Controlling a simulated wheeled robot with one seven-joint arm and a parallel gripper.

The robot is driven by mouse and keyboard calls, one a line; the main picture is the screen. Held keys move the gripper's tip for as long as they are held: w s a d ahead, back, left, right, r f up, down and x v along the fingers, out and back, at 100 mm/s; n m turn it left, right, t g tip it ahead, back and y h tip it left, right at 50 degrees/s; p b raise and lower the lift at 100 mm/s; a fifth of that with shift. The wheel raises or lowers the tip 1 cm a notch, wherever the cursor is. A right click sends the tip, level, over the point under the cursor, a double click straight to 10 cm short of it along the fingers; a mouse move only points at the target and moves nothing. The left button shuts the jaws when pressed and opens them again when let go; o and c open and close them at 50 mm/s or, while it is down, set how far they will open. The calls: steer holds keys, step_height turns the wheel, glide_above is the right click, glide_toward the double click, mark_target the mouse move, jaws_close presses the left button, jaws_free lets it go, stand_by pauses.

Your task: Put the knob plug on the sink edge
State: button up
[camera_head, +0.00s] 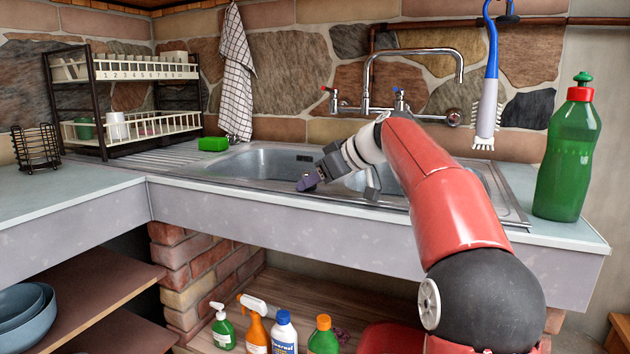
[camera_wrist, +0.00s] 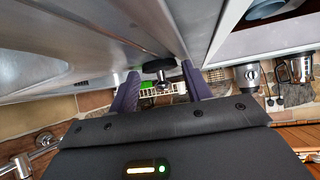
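The knob plug (camera_wrist: 159,66), a dark disc with a small shiny metal knob (camera_wrist: 162,78), shows between my two purple fingers in the wrist view, which is upside down. It appears to stand upright, knob up, at the sink edge (camera_head: 245,186); exact contact is hard to tell. My gripper (camera_head: 305,185) is over the front rim of the sink and points left. In the wrist view my gripper (camera_wrist: 160,75) is open, with a gap on each side of the plug. In the head view I cannot make out the plug near the fingers.
The steel sink basin (camera_head: 255,162) lies behind my gripper, with the tap (camera_head: 365,85) above. A green sponge (camera_head: 212,144) and a dish rack (camera_head: 130,135) are to the left. A green bottle (camera_head: 567,165) stands at the right. The left counter (camera_head: 60,195) has free room.

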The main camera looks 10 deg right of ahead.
steer(key=shift+o, duration=1.1)
steer(key=shift+r, duration=0.2)
steer(key=v, duration=1.2)
